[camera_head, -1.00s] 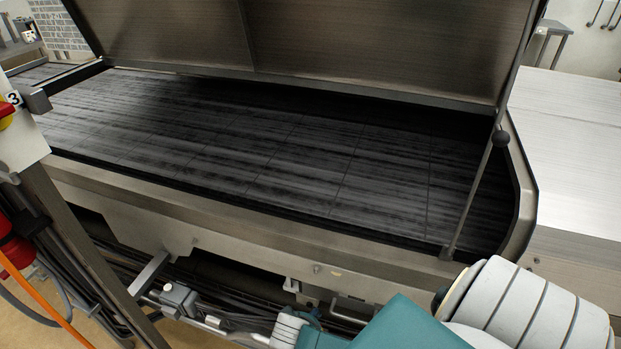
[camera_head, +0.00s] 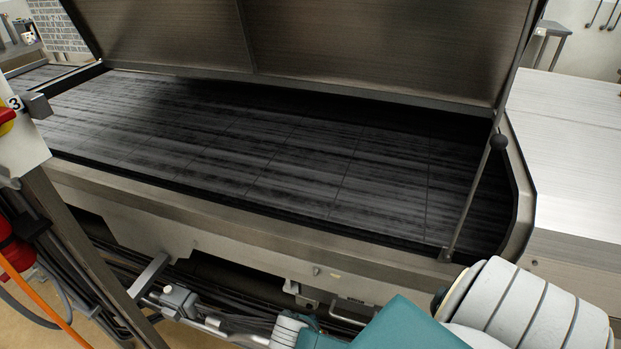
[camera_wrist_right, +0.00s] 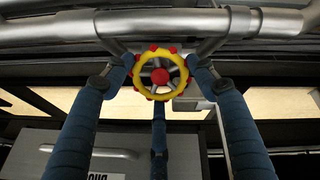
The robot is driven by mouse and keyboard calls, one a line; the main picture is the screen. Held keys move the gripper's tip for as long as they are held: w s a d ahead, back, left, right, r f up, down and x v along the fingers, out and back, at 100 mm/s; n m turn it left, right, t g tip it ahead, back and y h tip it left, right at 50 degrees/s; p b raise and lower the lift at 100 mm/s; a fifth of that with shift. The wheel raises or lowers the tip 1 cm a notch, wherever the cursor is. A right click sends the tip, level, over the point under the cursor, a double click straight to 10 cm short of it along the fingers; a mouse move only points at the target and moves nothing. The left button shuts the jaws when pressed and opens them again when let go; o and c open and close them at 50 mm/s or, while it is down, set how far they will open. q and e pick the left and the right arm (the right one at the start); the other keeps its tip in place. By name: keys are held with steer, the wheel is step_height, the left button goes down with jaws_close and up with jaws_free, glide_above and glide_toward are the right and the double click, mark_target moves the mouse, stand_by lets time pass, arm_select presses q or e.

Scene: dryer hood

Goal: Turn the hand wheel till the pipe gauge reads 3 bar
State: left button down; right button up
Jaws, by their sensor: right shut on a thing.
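The hand wheel (camera_wrist_right: 160,76) has a yellow rim with red knobs and a red hub. It faces me in the right wrist view, below a grey pipe. My right gripper (camera_wrist_right: 160,84) has its blue padded fingers around the wheel, one at each side and one below, and is shut on it. The head view shows part of my right arm at the bottom right, but I cannot make out the wheel there. The pipe gauge and its reading are not visible in either view. My left gripper is not in view.
A large dryer bed (camera_head: 270,155) lies under a raised metal hood (camera_head: 310,45), held by a thin strut (camera_head: 470,205) at the right. Pipes and cables run below its front edge. A post with a panel marked 3 (camera_head: 20,140) stands at the left.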

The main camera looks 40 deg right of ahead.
steer(key=n+p, duration=0.1)
steer(key=r+n+p, duration=0.1)
steer(key=n, duration=0.1)
steer(key=shift+w+p, duration=0.3)
steer(key=shift+w, duration=0.1)
steer(key=n+p, duration=0.1)
steer(key=n, duration=0.2)
steer(key=shift+w+f+p, duration=0.1)
steer(key=shift+f+p, duration=0.05)
steer(key=shift+p, duration=0.25)
steer(key=shift+a+f+n+h+p, duration=0.1)
steer(key=shift+n+h+p, duration=0.3)
steer(key=shift+n, duration=0.8)
steer(key=o, duration=1.1)
steer(key=shift+a+f, duration=0.1)
steer(key=shift+f, duration=0.1)
steer(key=shift+s+r, duration=0.1)
steer(key=shift+s, duration=0.1)
